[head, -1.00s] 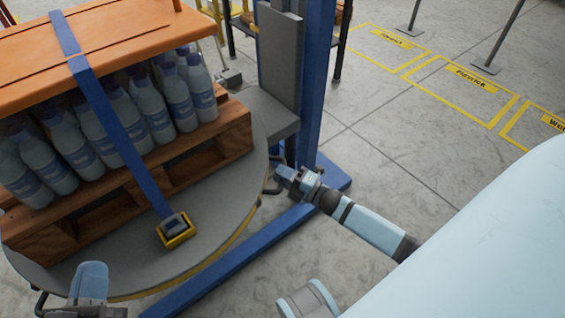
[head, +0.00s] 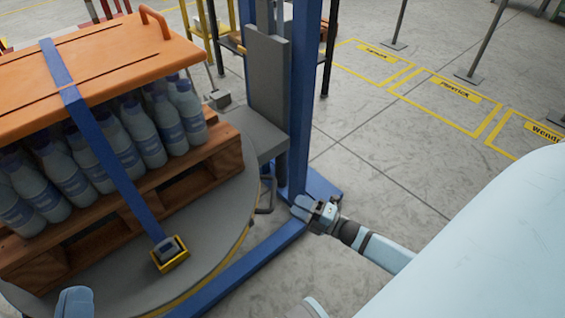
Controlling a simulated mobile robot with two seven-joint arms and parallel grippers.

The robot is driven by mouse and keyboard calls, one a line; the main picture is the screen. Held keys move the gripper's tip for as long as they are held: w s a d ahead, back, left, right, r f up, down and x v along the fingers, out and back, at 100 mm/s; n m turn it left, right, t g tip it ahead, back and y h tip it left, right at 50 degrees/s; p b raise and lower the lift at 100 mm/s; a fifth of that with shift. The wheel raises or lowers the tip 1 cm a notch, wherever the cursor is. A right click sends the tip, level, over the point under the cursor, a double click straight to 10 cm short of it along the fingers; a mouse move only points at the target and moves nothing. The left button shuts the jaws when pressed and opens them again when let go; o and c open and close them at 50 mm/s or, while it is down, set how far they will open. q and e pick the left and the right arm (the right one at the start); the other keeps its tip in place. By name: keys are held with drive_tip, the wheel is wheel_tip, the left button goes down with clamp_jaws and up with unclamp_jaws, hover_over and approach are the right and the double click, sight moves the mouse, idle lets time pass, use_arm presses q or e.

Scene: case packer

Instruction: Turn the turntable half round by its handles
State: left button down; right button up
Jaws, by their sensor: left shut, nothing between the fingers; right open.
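The grey round turntable (head: 120,284) fills the left, with a yellow edge. It carries a wooden pallet of bottles (head: 140,135) under an orange cover (head: 110,62). One dark handle (head: 265,200) sticks out from its right rim. My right gripper (head: 303,207) is open and empty, just right of this handle and apart from it. My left gripper (head: 75,302) is shut and empty at the bottom left, by the near rim; only its top shows and the picture's edge cuts it off. No handle shows beside it.
A blue post (head: 303,90) with a blue floor beam (head: 240,268) stands right behind the turntable. A blue strap with a yellow-framed buckle (head: 171,254) runs down over the load. Marked floor bays (head: 450,100) and thin posts lie at the back right. Floor between is clear.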

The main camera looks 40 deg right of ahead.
use_arm(q)
drive_tip(key=shift+w+a+f+g+y, duration=0.15)
drive_tip(key=shift+f+g+y, duration=0.1)
drive_tip(key=shift+f, duration=0.35)
drive_tip(key=shift+s+a+f+g+y, duration=0.15)
drive_tip(key=shift+f+g, duration=0.1)
drive_tip(key=shift+f, duration=0.3)
use_arm(e)
drive_tip(key=v, duration=0.5)
drive_tip(key=shift+f, duration=0.1)
use_arm(q)
drive_tip(key=shift+w+r, duration=0.1)
drive_tip(key=shift+r, duration=0.2)
